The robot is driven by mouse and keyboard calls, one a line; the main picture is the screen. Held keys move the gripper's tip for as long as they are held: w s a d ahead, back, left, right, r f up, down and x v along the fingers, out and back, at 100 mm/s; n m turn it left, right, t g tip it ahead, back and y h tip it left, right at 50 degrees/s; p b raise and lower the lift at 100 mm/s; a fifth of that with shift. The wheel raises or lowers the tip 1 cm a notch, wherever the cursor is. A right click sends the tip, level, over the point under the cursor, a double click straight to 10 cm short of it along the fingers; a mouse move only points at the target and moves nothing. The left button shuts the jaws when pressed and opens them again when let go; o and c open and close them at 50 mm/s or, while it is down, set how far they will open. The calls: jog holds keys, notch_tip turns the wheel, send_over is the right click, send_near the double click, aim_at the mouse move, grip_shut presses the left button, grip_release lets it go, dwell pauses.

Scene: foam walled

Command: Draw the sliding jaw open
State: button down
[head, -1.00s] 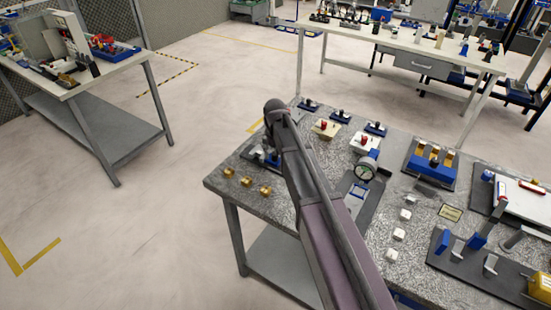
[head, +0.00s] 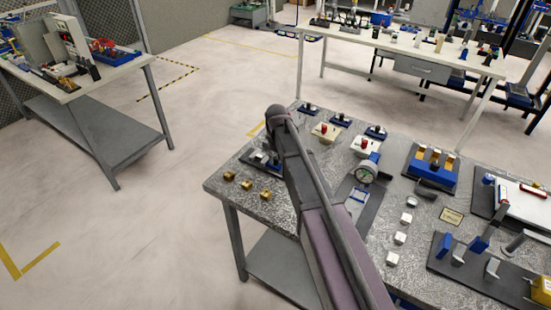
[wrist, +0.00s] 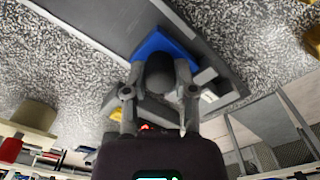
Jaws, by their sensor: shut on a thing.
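The sliding jaw (wrist: 152,47) shows in the wrist view as a blue block with a dark rounded knob (wrist: 160,72) in front of it. It sits at a dark grey plate or rail (wrist: 105,25) on the speckled bench top. My gripper (wrist: 158,98) has one finger on each side of the knob and is shut on it. In the head view the fixture (head: 255,157) is only partly visible at the bench's left part, with my arm covering much of it and my fingertips. How far the jaw stands open cannot be told.
Several small brass blocks (head: 246,184) lie near the bench's left edge. Red-button boxes (head: 323,131), a round gauge (head: 367,172), white blocks (head: 401,237) and a blue fixture (head: 430,168) stand to the right of my arm. The floor left of the bench is open.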

jog(key=s+d, duration=0.2)
jog(key=shift+d, duration=0.35)
jog(key=shift+w, duration=0.1)
jog(key=shift+c, duration=2.1)
grip_release()
jog(key=shift+w+a, duration=0.1)
